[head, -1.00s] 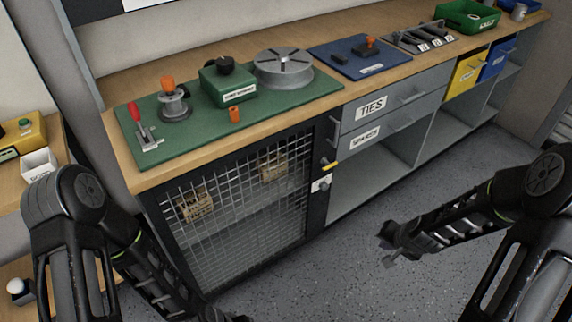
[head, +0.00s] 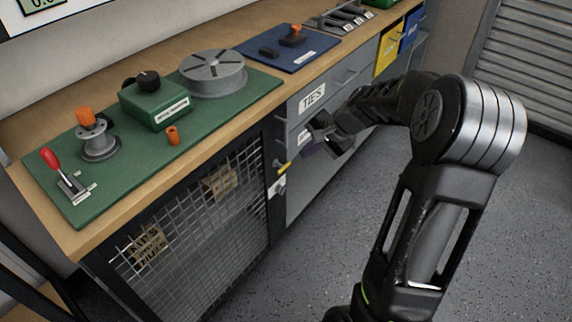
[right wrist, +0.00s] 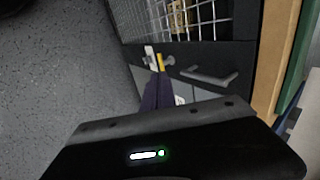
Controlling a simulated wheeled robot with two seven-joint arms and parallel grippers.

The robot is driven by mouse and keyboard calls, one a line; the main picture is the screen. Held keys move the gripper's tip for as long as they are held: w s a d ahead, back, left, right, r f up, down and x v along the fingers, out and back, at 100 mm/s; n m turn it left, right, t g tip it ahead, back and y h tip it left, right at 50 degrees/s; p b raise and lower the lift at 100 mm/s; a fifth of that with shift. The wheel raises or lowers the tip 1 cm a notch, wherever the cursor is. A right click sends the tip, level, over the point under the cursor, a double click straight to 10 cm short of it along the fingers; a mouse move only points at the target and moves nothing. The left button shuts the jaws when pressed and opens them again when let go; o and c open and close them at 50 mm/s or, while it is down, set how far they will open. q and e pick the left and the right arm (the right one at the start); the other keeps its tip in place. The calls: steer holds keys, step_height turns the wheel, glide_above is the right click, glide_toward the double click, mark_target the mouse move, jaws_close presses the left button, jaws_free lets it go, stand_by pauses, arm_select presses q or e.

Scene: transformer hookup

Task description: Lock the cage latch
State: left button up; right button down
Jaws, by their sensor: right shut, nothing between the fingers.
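The cage door (head: 195,240) is a wire mesh panel in a dark frame under the bench, and it looks closed. Its latch (head: 284,168), with a small yellow part, is on the right side of the frame. In the right wrist view the yellow latch part (right wrist: 160,62) is just beyond my fingertips, beside a white plate and a grey knob. My right gripper (head: 309,149) is shut and empty, close to the right of the latch. Its dark purple fingers (right wrist: 155,88) point at the latch; contact cannot be told. My left gripper is out of view.
The TIES drawer (head: 313,97) is behind my right forearm. A green board (head: 115,185) with a red lever and a reel lies on the bench. The grey floor (head: 320,235) in front is clear.

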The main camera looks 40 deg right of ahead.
mark_target(281, 171)
arm_select(q)
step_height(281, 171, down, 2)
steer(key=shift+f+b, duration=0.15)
steer(key=shift+b, duration=0.95)
arm_select(e)
steer(key=x, duration=1.4)
steer(key=shift+s+f, duration=0.1)
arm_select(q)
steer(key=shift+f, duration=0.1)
arm_select(e)
steer(key=shift+d, duration=0.1)
